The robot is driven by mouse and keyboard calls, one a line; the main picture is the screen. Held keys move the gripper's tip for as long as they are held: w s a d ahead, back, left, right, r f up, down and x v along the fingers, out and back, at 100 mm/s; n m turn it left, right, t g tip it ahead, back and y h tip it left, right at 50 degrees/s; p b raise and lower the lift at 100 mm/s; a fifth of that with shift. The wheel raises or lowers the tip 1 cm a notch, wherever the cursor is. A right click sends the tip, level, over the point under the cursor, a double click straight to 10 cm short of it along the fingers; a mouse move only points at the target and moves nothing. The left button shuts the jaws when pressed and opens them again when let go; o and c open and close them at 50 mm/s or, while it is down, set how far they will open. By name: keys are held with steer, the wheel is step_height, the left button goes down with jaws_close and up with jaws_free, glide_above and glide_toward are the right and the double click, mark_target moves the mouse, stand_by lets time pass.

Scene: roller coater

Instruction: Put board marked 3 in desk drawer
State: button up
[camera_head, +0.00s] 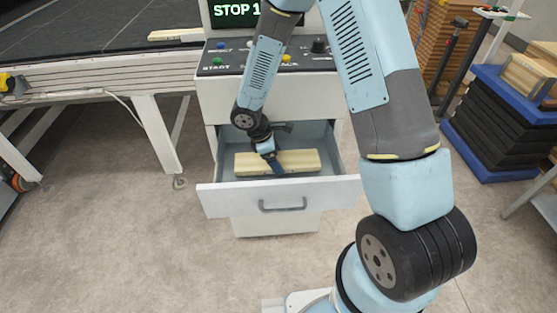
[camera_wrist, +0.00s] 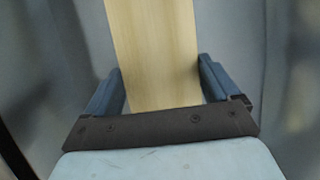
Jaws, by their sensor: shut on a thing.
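A pale wooden board (camera_head: 300,160) lies across the inside of the open desk drawer (camera_head: 235,197), within its walls. No number shows on the board in either view. My gripper (camera_head: 278,168) reaches down into the drawer and is shut on the board near its middle. In the wrist view the board (camera_wrist: 152,50) runs between the two fingers of my gripper (camera_wrist: 160,92), one on each side. Grey drawer surfaces surround it there. Whether the board rests on the drawer floor cannot be told.
The control desk (camera_head: 255,97) with buttons and a screen reading "STOP 1" stands above the drawer. A conveyor (camera_head: 90,75) with another board (camera_head: 176,35) is at the left. Dark stacked boards (camera_head: 490,135) stand at the right. The floor before the drawer is clear.

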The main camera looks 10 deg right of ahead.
steer(key=shift+f, duration=0.65)
steer(key=o, duration=1.1)
steer(key=shift+f, duration=0.1)
steer(key=shift+c, duration=0.2)
steer(key=v, duration=1.2)
step_height(320, 180, up, 11)
steer(key=m, duration=0.4)
glide_above(284, 162)
steer(key=s+d+r+m+t+y, duration=0.2)
steer(key=s+d+r+m, duration=0.15)
steer(key=d+r, duration=0.35)
steer(key=s+d+r+m+t+y, duration=0.1)
steer(key=s+d+r+m+t, duration=0.1)
steer(key=s+r+m, duration=0.3)
steer(key=s+d+r+m+t+y, duration=0.1)
steer(key=s+d+r+m, duration=0.4)
steer(key=s+r, duration=0.3)
steer(key=shift+s+d+t+y, duration=0.15)
steer(key=shift+s+t+y, duration=0.2)
steer(key=shift+s, duration=0.9)
